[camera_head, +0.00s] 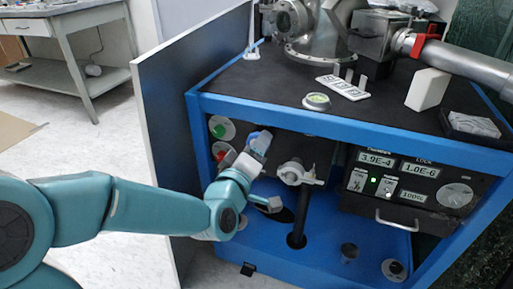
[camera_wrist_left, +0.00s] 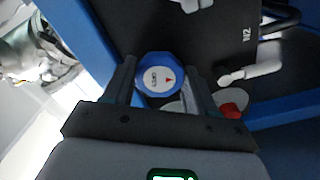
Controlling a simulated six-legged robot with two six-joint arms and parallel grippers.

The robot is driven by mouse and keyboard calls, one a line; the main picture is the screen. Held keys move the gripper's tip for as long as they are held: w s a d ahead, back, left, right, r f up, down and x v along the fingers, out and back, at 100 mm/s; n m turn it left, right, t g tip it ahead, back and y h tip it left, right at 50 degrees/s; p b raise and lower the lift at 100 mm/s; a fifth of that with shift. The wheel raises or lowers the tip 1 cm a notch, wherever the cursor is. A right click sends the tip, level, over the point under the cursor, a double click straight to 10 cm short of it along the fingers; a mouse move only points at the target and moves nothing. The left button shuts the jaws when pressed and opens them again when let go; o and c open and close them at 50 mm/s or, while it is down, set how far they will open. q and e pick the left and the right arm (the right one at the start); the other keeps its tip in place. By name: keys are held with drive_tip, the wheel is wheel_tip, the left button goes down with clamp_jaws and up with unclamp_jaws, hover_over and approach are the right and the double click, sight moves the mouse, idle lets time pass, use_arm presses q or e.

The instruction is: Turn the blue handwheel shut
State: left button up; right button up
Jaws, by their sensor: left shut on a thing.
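The blue handwheel (camera_wrist_left: 160,75) is a round, faceted knob with a white centre label and a red arrow mark. In the left wrist view it sits between the two dark fingers of my left gripper (camera_wrist_left: 162,88), which is shut on it. In the head view the wheel (camera_head: 254,137) is small and partly hidden by the gripper (camera_head: 260,146), at the upper left of the blue-framed cart's open front. My right gripper is not in view.
A green knob (camera_head: 218,130) and a red knob (camera_head: 228,157) lie close to my left gripper. A metal valve fitting (camera_head: 298,173) is to its right, then a panel with displays (camera_head: 400,180). A dark upright panel (camera_head: 190,90) stands left of the cart.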

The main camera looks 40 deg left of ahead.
use_arm(q)
drive_tip(key=m, duration=0.9)
drive_tip(key=m+p, duration=0.1)
drive_tip(key=m, duration=1.7)
drive_tip(key=shift+s+a+r+m+p, duration=0.1)
drive_tip(key=shift+a+m+p, duration=0.25)
drive_tip(key=shift+m+p, duration=0.05)
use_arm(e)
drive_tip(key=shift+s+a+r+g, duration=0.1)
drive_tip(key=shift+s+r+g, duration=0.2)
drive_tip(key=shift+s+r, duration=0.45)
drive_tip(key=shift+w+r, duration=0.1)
use_arm(q)
drive_tip(key=o, duration=1.1)
drive_tip(key=shift+c, duration=0.2)
